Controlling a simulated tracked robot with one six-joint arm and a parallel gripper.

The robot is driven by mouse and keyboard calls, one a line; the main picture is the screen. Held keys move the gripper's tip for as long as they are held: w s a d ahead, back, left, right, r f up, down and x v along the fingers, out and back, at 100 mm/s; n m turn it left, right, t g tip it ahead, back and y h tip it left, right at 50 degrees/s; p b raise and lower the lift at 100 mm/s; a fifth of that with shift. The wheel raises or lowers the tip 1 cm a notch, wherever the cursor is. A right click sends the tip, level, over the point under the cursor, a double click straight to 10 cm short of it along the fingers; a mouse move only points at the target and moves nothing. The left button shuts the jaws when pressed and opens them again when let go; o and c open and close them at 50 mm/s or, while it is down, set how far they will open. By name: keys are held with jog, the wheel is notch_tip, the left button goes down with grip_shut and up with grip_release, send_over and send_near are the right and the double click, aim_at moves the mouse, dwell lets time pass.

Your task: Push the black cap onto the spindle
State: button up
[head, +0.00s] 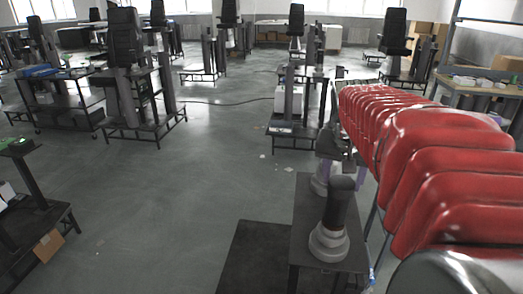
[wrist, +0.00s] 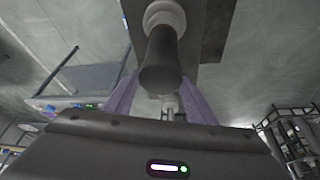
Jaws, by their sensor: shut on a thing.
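The black cap (head: 341,192) is the upper part of a dark upright cylinder above a white stepped base (head: 328,243) on a small dark table. I cannot make out the spindle apart from the cap; it is hidden inside or below it. In the wrist view the round end of the cap (wrist: 160,78) faces me, with the white base (wrist: 165,14) beyond it. My gripper (wrist: 160,82) has its purple fingers on both sides of the cap's end, shut on it. In the head view the cylinder partly covers the fingers.
The small dark table (head: 300,222) has another white round part (head: 322,177) behind the cylinder, which also shows between the fingers in the wrist view (wrist: 170,104). A dark mat or low platform (head: 250,258) lies to the left.

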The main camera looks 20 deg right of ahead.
jog(key=o, duration=1.2)
jog(key=shift+f, duration=0.1)
jog(key=shift+c, duration=0.2)
jog(key=shift+o, duration=0.6)
jog(key=o, duration=0.4)
jog(key=shift+r, duration=1.15)
jog(key=shift+r, duration=2.4)
jog(key=shift+c, duration=0.8)
grip_shut()
